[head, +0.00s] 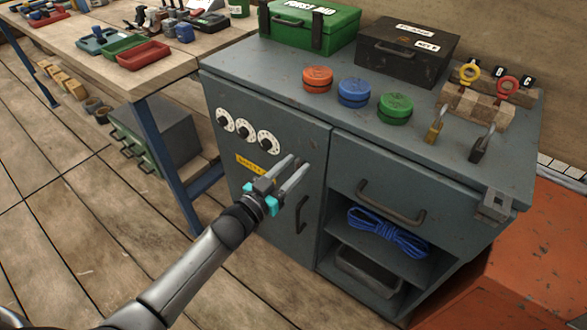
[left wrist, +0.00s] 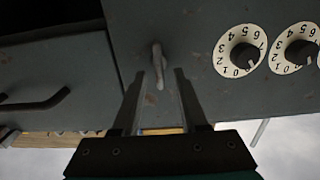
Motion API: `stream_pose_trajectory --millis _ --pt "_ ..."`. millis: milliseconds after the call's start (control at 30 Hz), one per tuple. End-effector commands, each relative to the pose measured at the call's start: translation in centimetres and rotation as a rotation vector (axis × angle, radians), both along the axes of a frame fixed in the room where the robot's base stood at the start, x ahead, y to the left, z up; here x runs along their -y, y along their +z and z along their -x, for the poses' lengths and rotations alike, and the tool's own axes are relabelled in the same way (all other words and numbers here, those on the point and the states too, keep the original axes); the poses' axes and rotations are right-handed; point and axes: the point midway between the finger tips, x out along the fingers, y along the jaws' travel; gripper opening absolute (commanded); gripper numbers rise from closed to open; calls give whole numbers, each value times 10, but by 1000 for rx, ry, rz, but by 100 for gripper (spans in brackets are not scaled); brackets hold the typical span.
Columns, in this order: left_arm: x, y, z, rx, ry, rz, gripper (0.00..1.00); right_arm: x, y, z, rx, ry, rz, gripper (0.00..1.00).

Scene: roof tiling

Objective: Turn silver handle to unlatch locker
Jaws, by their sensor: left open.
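The grey locker (head: 268,190) stands in the middle of the head view, its left door closed. In the left wrist view, the small silver handle (left wrist: 158,65) sticks out from the grey door face (left wrist: 190,25). My left gripper (head: 296,170) is open and empty, its fingers pointing at the door to the right of the dials. In the left wrist view the handle lies between the two fingertips or just beyond them; I cannot tell whether they touch it. In the head view the fingers mostly hide the handle. My right gripper is not in view.
White number dials (head: 243,130) and a yellow label are beside the fingers. A dark door pull (head: 303,213) is below. A drawer with a handle (head: 388,203) and an open shelf with blue rope (head: 388,235) are at right. Coloured tins and padlocks stand on top.

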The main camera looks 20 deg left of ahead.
Motion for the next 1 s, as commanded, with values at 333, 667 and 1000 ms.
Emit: stream_pose_trajectory --millis 333,667,1000 --pt "1 0 -3 0 0 1 42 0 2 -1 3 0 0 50" --pt "1 0 -3 0 0 1 6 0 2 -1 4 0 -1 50" --pt "1 -2 -2 -4 1 0 0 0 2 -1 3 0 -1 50"
